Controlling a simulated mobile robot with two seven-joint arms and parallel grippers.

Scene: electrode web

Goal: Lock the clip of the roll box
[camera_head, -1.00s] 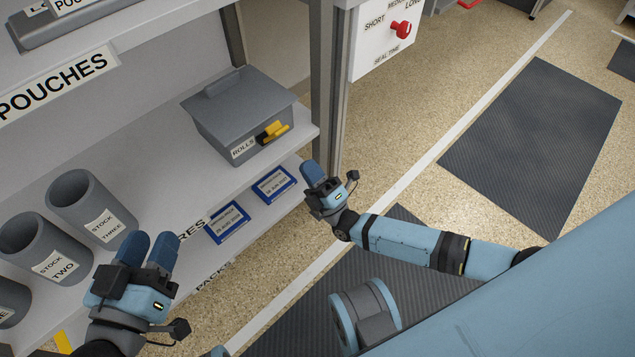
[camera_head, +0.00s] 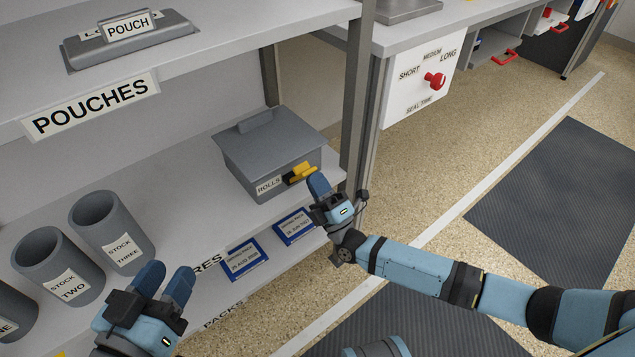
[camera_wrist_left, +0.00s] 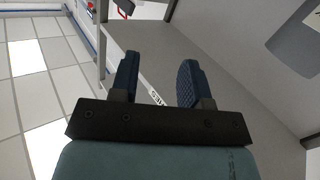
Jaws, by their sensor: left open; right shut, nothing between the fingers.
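The roll box (camera_head: 262,153) is a grey lidded box labelled ROLLS, standing on the shelf with its lid down. Its yellow clip (camera_head: 302,172) sits on the front face beside the label, over a dark part; I cannot tell whether it is locked. My right gripper (camera_head: 319,186) is shut and empty, just right of and slightly below the clip, with a small gap or light contact that I cannot tell apart. My left gripper (camera_head: 165,283) is open and empty at the lower left, in front of the shelf. The left wrist view also shows its two open fingers (camera_wrist_left: 157,82).
Grey stock cylinders (camera_head: 112,232) stand on the shelf at left. A shelf post (camera_head: 360,100) rises right of the box. A white panel with a red knob (camera_head: 434,80) is behind.

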